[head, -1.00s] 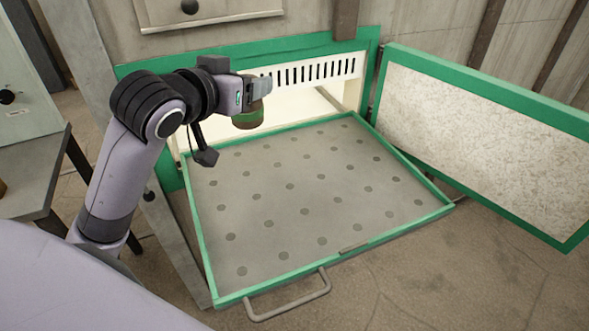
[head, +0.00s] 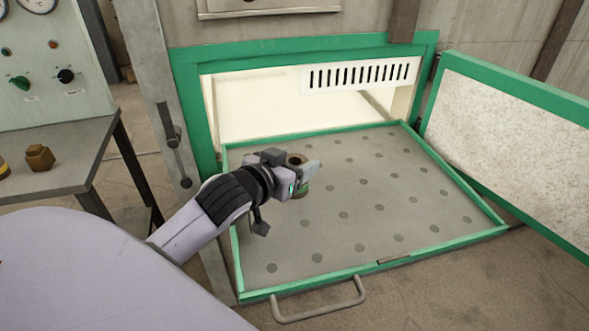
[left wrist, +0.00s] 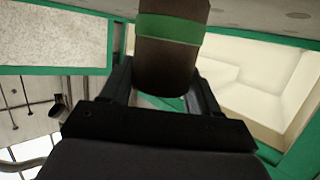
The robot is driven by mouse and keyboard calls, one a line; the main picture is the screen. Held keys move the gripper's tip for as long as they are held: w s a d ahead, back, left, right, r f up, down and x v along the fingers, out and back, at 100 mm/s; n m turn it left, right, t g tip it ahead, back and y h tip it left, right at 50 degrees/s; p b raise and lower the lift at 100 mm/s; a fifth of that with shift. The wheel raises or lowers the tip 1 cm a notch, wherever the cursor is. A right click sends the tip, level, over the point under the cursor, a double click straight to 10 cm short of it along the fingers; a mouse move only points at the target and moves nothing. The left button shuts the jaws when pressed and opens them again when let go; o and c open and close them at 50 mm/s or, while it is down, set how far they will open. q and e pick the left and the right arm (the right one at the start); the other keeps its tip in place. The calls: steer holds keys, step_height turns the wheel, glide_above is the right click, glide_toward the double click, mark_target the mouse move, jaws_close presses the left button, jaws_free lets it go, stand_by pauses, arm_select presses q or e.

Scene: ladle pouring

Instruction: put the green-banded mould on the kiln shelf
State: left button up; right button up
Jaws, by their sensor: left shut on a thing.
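The green-banded mould (head: 297,160) is brown and round, with an open top and a green band. My left gripper (head: 308,174) is shut on its side and holds it over the back left part of the kiln shelf (head: 330,238). The shelf is a grey perforated plate with a green rim, pulled out in front of the kiln opening. In the left wrist view the mould (left wrist: 172,65) sits between the two fingers (left wrist: 160,95), its green band clear of them. I cannot tell whether its base touches the shelf. My right gripper is not in view.
The kiln door (head: 510,140) stands open at the right. The rest of the shelf is empty. A handle (head: 320,306) juts from its front edge. A side table (head: 70,150) at the left bears a small brown object (head: 39,157). The lit kiln chamber (head: 260,105) is behind the shelf.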

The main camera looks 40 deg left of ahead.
arm_select(q)
steer(key=shift+f, duration=0.45)
steer(key=o, duration=1.2)
steer(key=shift+f, duration=0.15)
